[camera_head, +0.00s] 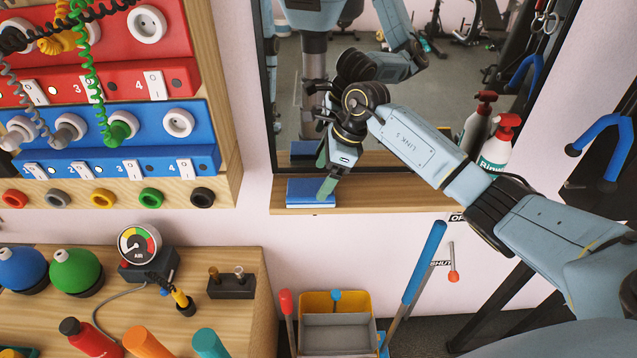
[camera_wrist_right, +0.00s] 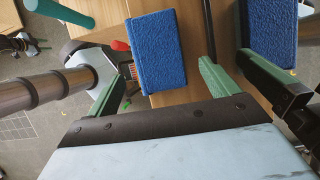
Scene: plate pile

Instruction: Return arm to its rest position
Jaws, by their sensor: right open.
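My right gripper (camera_head: 325,172) is at the wooden ledge (camera_head: 420,196) under the mirror, next to a blue sponge (camera_head: 306,195). One green finger overlaps the sponge in the head view. In the right wrist view the gripper (camera_wrist_right: 160,88) is open, its two green fingers well apart. The blue sponge (camera_wrist_right: 157,52) shows beyond and between them on the wood, with no finger closed on it. My right arm (camera_head: 415,140) stretches in from the right edge. My left gripper is not in view.
The mirror (camera_head: 430,60) stands close behind the gripper and reflects my arm. Two red-topped bottles (camera_head: 496,148) stand on the ledge near my forearm. Below are a yellow bucket (camera_head: 335,303) and a blue handle (camera_head: 425,262). A socket panel (camera_head: 110,100) hangs left.

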